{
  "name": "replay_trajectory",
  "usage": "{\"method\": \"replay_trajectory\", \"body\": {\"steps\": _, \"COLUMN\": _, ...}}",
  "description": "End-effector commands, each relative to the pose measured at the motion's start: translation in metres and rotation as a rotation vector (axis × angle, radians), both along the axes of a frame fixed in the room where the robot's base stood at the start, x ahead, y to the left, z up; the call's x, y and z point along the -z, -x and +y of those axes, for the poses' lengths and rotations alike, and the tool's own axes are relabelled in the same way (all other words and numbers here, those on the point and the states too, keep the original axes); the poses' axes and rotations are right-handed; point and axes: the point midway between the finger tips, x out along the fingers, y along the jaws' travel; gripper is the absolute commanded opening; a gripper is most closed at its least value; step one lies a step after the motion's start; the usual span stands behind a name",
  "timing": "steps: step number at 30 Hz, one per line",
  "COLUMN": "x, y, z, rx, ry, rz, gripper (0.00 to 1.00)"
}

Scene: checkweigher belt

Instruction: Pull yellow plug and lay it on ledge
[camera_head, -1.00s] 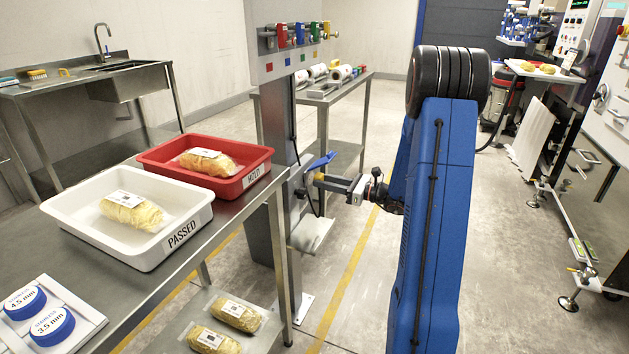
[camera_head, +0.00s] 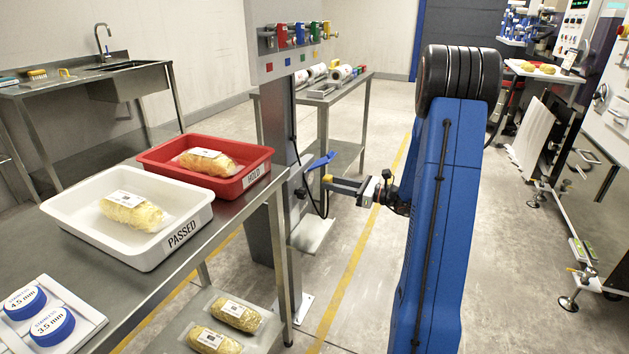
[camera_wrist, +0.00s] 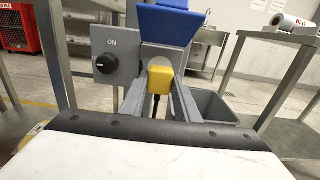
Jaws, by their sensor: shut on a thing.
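The yellow plug (camera_head: 326,181) is at the tip of my gripper (camera_head: 331,182), to the right of the grey column in the head view. In the wrist view the yellow plug (camera_wrist: 184,88) sits between the two grey fingers of my gripper (camera_wrist: 162,90), which are shut on it, and a dark cable hangs below it. The grey socket housing (camera_wrist: 158,56) with a raised blue lid (camera_wrist: 165,22) is straight ahead. The plug appears clear of the socket; its mouth is partly hidden. A pale ledge (camera_head: 312,236) juts from the column below my gripper.
A rotary switch (camera_wrist: 107,65) marked ON is left of the socket. A steel table with a white PASSED tray (camera_head: 180,252) and red HOLD tray (camera_head: 262,158) stands left of the column. The floor by the yellow line (camera_head: 345,285) is clear.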

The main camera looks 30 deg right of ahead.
Motion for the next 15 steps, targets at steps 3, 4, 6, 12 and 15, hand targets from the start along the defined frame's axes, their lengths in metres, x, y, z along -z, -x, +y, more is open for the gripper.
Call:
{"method": "replay_trajectory", "body": {"steps": 3, "x": -0.0001, "y": 0.003, "z": -0.0026, "rx": 0.001, "ry": 0.0, "rz": 0.0, "gripper": 0.0}}
{"method": "replay_trajectory", "body": {"steps": 4, "x": -0.0001, "y": 0.0038, "z": -0.0033, "rx": 0.001, "ry": 0.0, "rz": 0.0, "gripper": 0.0}}
{"method": "replay_trajectory", "body": {"steps": 6, "x": -0.0002, "y": 0.0055, "z": -0.0048, "rx": 0.001, "ry": 0.0, "rz": 0.0, "gripper": 0.0}}
{"method": "replay_trajectory", "body": {"steps": 12, "x": 0.0, "y": 0.0094, "z": -0.0076, "rx": 0.001, "ry": 0.0, "rz": 0.0, "gripper": 0.0}}
{"method": "replay_trajectory", "body": {"steps": 15, "x": -0.0001, "y": 0.0099, "z": -0.0079, "rx": 0.001, "ry": 0.0, "rz": 0.0, "gripper": 0.0}}
